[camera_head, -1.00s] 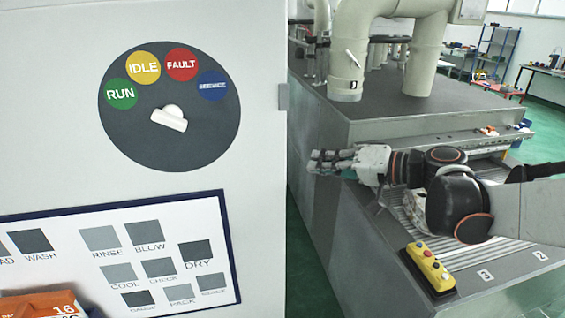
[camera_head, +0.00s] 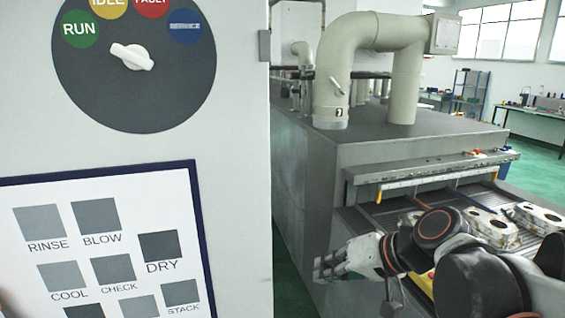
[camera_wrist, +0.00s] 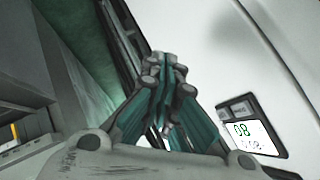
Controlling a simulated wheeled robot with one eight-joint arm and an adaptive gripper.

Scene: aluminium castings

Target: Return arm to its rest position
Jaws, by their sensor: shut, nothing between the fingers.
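My gripper (camera_head: 328,264) is in the lower middle of the head view, just right of the white cabinet's edge, with my arm reaching in from the lower right. In the wrist view my gripper (camera_wrist: 168,75) shows its teal-lined fingers drawn together, with nothing between them. The fingers point past a white panel face (camera_wrist: 225,50). No object is held.
The white cabinet (camera_head: 235,220) with a dial (camera_head: 131,57) and labelled board (camera_head: 100,245) fills the left. A grey machine (camera_head: 320,185) with pipes stands behind my arm. Castings (camera_head: 492,227) lie on its conveyor. A small display (camera_wrist: 250,138) shows in the wrist view.

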